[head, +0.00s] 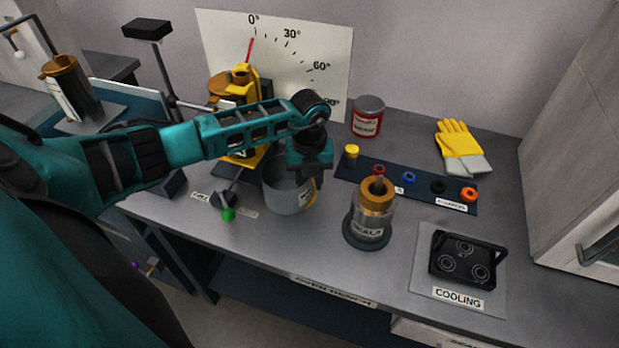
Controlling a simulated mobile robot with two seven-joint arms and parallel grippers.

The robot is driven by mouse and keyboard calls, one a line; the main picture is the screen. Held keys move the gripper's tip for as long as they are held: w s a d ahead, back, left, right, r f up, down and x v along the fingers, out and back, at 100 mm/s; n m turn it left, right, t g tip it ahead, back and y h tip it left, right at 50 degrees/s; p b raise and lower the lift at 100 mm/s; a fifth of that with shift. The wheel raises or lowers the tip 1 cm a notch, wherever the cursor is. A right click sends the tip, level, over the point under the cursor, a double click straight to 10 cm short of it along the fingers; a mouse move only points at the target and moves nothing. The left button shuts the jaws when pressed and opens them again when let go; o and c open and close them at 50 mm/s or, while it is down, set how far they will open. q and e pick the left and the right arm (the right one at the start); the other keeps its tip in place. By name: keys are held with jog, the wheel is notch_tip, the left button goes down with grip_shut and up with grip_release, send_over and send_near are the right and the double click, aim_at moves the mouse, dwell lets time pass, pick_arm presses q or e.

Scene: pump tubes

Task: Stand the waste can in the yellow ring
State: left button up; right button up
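The waste can (285,194) is a grey, open-topped bucket with a label, upright near the middle of the bench. A yellow arc, seemingly the yellow ring (314,198), shows just right of the can's lower side; the rest is hidden. I cannot tell whether the can is inside the ring, beside it or slightly above it. My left gripper (316,180) points down at the can's right rim. One dark finger shows outside the wall; the other is hidden, so its grip is unclear. My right gripper is not in view.
A metal vessel with a brass top (372,212) stands close right of the can. A green knob (228,214) is at the front left. Behind are a dark mat (420,190), a red-banded can (367,117) and yellow gloves (461,147). A cooling plate (430,288) lies right.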

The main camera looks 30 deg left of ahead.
pick_arm(q)
jog(key=shift+r, duration=0.1)
notch_tip(320, 180, up, 12)
jog(key=shift+r, duration=0.1)
dwell(0.4)
dwell(0.5)
